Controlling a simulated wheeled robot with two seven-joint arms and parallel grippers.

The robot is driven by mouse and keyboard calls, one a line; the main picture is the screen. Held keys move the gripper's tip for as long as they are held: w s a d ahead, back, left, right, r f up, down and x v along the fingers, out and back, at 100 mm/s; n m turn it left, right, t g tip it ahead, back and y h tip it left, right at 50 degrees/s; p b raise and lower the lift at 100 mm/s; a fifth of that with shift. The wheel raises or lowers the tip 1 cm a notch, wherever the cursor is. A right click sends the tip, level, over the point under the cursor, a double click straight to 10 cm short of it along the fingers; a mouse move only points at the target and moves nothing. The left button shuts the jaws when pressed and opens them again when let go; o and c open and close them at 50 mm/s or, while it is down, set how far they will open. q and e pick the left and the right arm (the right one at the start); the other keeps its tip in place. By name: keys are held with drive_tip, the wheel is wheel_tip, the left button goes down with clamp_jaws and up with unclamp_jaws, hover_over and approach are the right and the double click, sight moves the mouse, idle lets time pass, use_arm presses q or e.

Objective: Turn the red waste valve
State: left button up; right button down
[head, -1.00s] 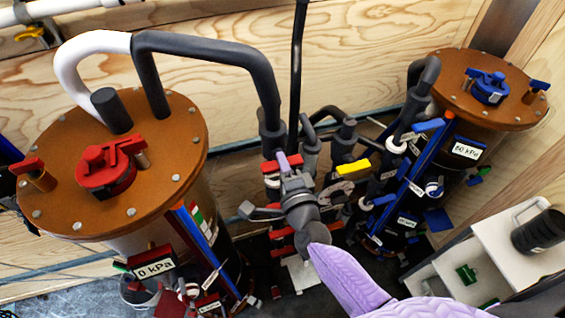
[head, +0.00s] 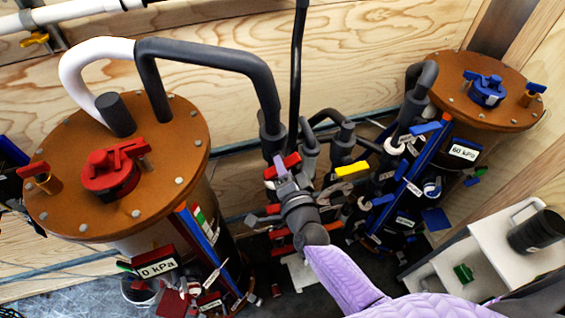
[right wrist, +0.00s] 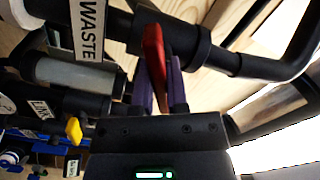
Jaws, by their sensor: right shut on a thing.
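My right gripper (right wrist: 161,85) is shut on this handle. In the head view the right gripper (head: 281,168) reaches in from the lower right to the pipes between the two tanks. A red handle (head: 291,161) shows at its lilac fingertip, with part of it hidden. My left gripper is not in view.
A brown-lidded tank with a red cap (head: 110,170) stands at left, and one with a blue cap (head: 487,92) at right. A grey hose (head: 215,52) arches towards the pipes. A yellow handle (head: 352,171) is close by on the right. A white stepped unit (head: 490,250) stands at lower right.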

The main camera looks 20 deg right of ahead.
drive_tip(key=n+p, duration=0.1)
drive_tip(key=n, duration=0.5)
drive_tip(key=shift+n, duration=0.3)
drive_tip(key=n+p, duration=0.1)
drive_tip(key=n, duration=0.4)
drive_tip(key=shift+f+n, duration=0.1)
drive_tip(key=shift+n, duration=0.3)
drive_tip(key=c, duration=0.6)
unclamp_jaws()
drive_tip(key=shift+c, duration=0.2)
drive_tip(key=s, duration=1)
drive_tip(key=shift+d+p, duration=0.15)
drive_tip(key=shift+p, duration=0.25)
